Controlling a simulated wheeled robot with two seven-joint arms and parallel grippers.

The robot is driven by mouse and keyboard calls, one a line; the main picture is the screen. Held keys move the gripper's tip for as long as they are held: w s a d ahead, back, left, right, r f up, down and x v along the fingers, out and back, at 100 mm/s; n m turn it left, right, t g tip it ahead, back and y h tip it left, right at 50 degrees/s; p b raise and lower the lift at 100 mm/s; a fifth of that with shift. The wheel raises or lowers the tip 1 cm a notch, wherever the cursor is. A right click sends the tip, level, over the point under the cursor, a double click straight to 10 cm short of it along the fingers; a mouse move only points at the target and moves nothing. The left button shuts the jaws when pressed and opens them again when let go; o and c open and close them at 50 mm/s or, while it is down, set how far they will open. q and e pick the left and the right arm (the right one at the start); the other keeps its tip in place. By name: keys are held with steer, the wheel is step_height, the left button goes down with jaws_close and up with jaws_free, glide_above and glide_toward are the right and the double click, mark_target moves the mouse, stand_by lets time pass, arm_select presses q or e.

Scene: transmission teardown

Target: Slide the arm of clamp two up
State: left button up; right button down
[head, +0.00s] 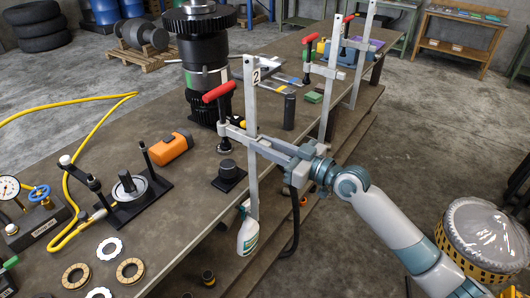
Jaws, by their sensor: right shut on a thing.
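Clamp two (251,105) is a tall upright grey bar marked "2" at the table's right edge. Its sliding arm (237,133) crosses the bar partway up and carries a screw with a red handle (218,92), whose foot is low over the table, near a small black block (228,177). My right gripper (288,156) reaches in from the right and is shut on the clamp arm, beside the bar. The fingers partly hide the arm's outer end. My left gripper is out of view.
A tall black gear stack (205,60) stands just behind the clamp. Two more red-handled clamps (333,75) (361,55) line the same edge farther back.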

steer(key=shift+w+r, duration=0.1)
steer(key=shift+r, duration=0.3)
steer(key=c, duration=1.7)
jaws_free()
steer(key=shift+o, duration=0.3)
steer(key=shift+f, duration=0.15)
steer(key=shift+f, duration=0.15)
steer(key=shift+d, duration=0.1)
steer(key=shift+s+d+f, duration=0.1)
steer(key=shift+s+d, duration=0.1)
steer(key=shift+s, duration=0.05)
steer(key=b+v, duration=0.8)
steer(key=v, duration=0.8)
steer(key=shift+s+d, duration=0.25)
steer(key=shift+d, duration=0.05)
